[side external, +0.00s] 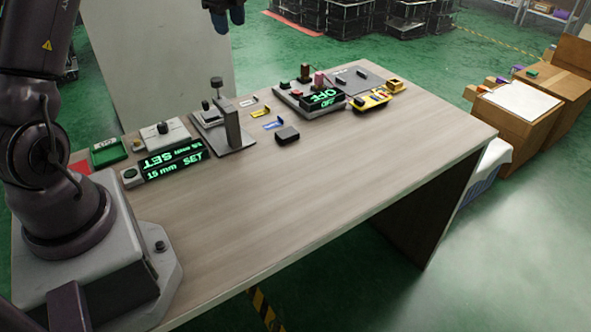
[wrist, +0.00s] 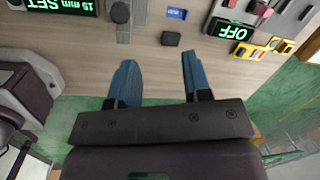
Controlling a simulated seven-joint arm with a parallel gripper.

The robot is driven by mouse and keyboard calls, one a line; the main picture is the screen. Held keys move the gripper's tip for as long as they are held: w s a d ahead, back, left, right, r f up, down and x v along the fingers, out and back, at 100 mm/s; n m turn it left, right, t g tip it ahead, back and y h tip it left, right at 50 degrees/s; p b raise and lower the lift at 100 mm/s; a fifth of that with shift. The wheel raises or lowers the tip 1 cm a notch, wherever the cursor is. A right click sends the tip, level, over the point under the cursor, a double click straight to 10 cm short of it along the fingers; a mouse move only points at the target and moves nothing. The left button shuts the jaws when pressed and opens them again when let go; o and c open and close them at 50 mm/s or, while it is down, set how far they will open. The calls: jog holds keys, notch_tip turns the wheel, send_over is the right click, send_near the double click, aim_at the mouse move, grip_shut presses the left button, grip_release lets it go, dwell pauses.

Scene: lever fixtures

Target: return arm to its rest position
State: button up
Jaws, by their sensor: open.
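My gripper (wrist: 158,82) is open and empty in the wrist view, with its two blue fingers apart and the wooden table (wrist: 60,50) below. In the side external view, the gripper (side external: 226,24) hangs high at the top edge, well above the table and partly cut off by the frame. Nothing is between its fingers. The lever fixtures stand along the far side of the table: a grey stand with an upright post (side external: 231,122), a white box with a black knob (side external: 165,136), and a grey panel with levers (side external: 305,92).
A display (side external: 174,163) reads "15 mm SET" and another (side external: 321,97) reads "OFF". A small black block (side external: 287,135) and a yellow fixture (side external: 372,100) sit nearby. The table's near half is clear. Cardboard boxes (side external: 518,112) stand beyond its right end.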

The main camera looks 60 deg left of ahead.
jog(key=s+d+r+n+t, duration=0.1)
jog(key=s+d+r+n, duration=0.15)
jog(key=d, duration=0.45)
jog(key=s+d+r+n+t, duration=0.1)
jog(key=s+d+r+n, duration=0.1)
jog(key=s+d+r, duration=0.3)
jog(key=d+r+n, duration=0.2)
jog(key=d, duration=0.6)
jog(key=s+d+f+n+t+h, duration=0.1)
jog(key=s+d+f+n+t, duration=0.1)
jog(key=s+d+n, duration=0.5)
jog(key=s+d, duration=0.2)
jog(key=s, duration=0.4)
jog(key=shift+s+d+f+t, duration=0.25)
jog(key=shift+s+f+t, duration=0.05)
jog(key=shift+s+f, duration=0.1)
